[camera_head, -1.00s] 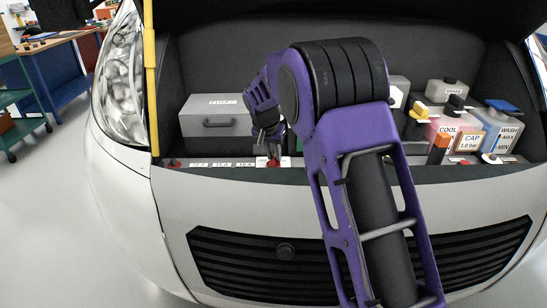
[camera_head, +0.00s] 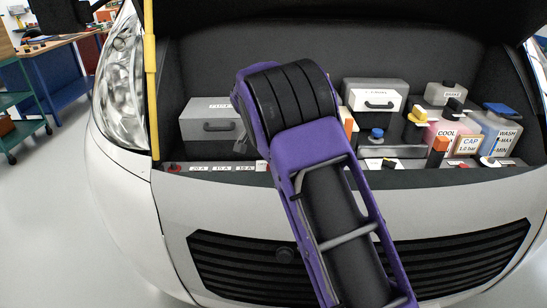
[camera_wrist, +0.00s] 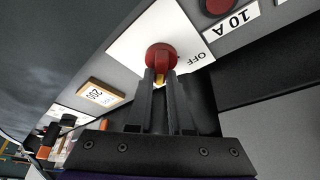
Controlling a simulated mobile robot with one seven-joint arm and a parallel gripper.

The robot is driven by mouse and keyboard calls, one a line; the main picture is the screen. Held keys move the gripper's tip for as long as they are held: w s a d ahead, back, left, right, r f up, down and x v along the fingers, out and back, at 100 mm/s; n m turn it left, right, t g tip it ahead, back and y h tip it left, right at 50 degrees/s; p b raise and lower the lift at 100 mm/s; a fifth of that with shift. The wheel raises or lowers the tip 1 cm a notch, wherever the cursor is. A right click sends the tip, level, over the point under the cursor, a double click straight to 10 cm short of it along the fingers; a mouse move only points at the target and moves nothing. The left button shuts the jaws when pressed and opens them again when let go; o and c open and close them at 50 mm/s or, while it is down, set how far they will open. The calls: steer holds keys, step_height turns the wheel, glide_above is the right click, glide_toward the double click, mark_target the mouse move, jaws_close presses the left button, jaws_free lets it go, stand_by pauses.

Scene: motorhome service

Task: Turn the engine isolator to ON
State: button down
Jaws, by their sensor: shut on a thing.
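The engine isolator's round red knob (camera_wrist: 161,57) sits on a white plate (camera_wrist: 130,45) in the wrist view. The word OFF is printed on the plate just right of the knob. My gripper (camera_wrist: 160,80) is shut on the knob, one finger on either side of its lower part. A small yellow part shows between the fingers. Which mark the knob points to is not clear.
A red round part (camera_wrist: 216,6) with a 10 A label lies close by. A framed 200 tag (camera_wrist: 100,95) is on the other side. In the head view, a grey box (camera_head: 208,124), white-fronted box (camera_head: 373,99) and several fluid containers stand in the bay behind the front ledge.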

steer(key=shift+f, duration=0.1)
steer(key=c, duration=0.8)
jaws_free()
steer(key=p+v, duration=0.2)
steer(key=v, duration=1.5)
steer(key=shift+r, duration=0.3)
